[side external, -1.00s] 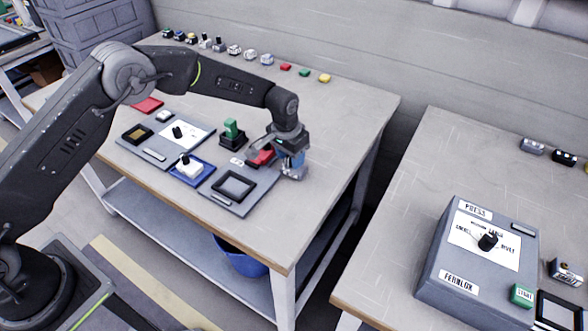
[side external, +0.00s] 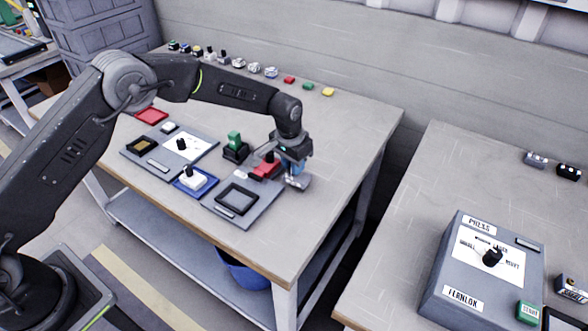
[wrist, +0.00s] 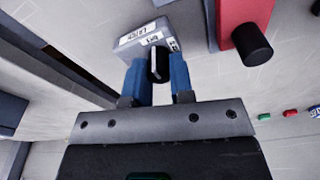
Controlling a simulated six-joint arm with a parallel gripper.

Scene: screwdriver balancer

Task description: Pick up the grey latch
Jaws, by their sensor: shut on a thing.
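The grey latch is a small grey block with white labels and a black knob. It shows in the wrist view (wrist: 166,26) at top centre, and in the side external view (side external: 299,184) under my gripper at the right of the near table. My gripper (wrist: 158,78) has its two blue fingers closed around the black knob on the latch. In the side view my gripper (side external: 296,169) hides part of the latch. I cannot tell whether the latch touches the table.
A red block (side external: 266,170) with a black knob stands close to the left of my gripper; it also shows in the wrist view (wrist: 236,14). A grey panel with a dark frame (side external: 238,196) lies nearer the front edge. The table's right edge is close by.

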